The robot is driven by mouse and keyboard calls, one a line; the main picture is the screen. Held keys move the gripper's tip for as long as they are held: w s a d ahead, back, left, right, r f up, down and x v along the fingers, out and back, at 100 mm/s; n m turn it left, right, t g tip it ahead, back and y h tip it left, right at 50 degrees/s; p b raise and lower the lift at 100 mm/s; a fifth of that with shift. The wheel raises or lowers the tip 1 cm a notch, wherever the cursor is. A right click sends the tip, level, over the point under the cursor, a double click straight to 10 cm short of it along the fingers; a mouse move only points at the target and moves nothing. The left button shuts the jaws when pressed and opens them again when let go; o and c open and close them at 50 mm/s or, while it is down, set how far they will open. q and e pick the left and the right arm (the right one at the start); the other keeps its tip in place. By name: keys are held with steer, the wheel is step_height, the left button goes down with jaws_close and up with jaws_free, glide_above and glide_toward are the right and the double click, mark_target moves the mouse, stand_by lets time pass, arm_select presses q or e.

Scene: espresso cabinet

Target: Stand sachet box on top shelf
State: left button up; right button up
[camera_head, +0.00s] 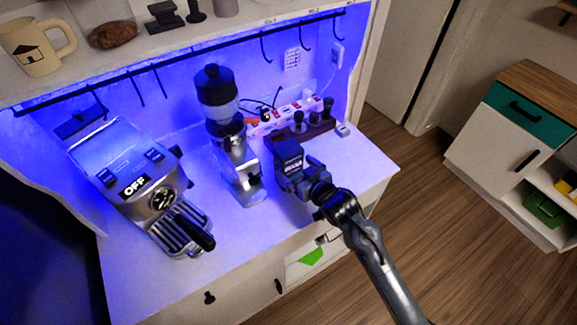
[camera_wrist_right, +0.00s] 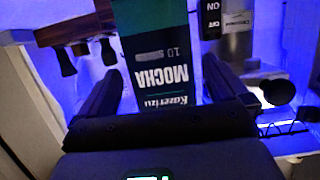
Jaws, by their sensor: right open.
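The sachet box (camera_wrist_right: 155,55) is teal and dark with white "MOCHA" lettering, upside down in the right wrist view. It stands between the fingers of my right gripper (camera_wrist_right: 158,95), which are open on either side of it. In the head view the box (camera_head: 290,152) shows as a small dark block at my right gripper (camera_head: 292,175), over the right part of the lit counter. Whether the fingers touch the box is hard to tell. The top shelf (camera_head: 160,47) runs along the upper left of the head view. My left gripper is not in view.
A mug (camera_head: 35,45), a jar (camera_head: 108,25) and small dark items stand on the shelf. Below it is a rail (camera_head: 180,62) with hooks. An espresso machine (camera_head: 140,185) and a grinder (camera_head: 220,95) stand left of my gripper. A wooden stand (camera_head: 303,133) is behind it.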

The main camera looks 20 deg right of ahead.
mark_target(294, 167)
steer(key=x, duration=0.4)
steer(key=shift+w+a+f, duration=0.15)
steer(key=shift+w+f, duration=0.15)
steer(key=c, duration=1.1)
steer(key=shift+r, duration=0.1)
